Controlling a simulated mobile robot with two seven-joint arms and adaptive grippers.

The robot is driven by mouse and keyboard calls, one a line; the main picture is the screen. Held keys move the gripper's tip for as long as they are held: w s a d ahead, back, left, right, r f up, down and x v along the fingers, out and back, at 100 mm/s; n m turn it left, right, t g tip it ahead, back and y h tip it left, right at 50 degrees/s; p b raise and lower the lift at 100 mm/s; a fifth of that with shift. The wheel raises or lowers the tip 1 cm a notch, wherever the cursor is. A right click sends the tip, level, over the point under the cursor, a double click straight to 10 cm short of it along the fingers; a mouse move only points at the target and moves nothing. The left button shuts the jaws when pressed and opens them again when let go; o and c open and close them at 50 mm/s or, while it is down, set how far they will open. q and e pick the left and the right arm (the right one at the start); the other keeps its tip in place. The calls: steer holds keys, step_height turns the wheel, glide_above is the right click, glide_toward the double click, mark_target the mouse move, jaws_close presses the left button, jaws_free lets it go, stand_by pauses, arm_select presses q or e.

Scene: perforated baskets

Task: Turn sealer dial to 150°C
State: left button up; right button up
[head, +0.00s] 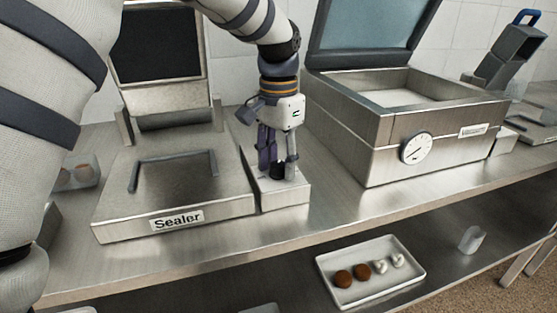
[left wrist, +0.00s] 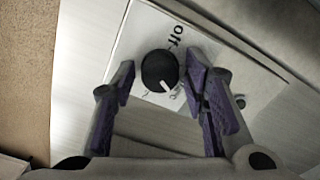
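The sealer (head: 110,222) is a steel machine with a "Sealer" label on its front and a raised lid at the back. Its black round dial (left wrist: 159,70) sits on a narrow panel (head: 285,192) at the sealer's right side. The dial's white pointer mark faces the lower right in the left wrist view, and "off" is printed beyond the dial. My left gripper (head: 278,172) points down over this panel. In the left wrist view its purple-padded fingers (left wrist: 160,88) are apart on either side of the dial, with gaps visible. The 150°C mark is not readable. My right gripper is not in view.
A steel vacuum machine (head: 345,140) with an open lid and a round gauge (head: 416,148) stands close to the right. A white tray (head: 335,297) with several small round items and a clear cup (head: 471,240) are on the lower shelf. The counter's front strip is clear.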

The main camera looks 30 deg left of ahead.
mark_target(279, 164)
arm_select(q)
step_height(279, 164, up, 12)
stand_by(0.6)
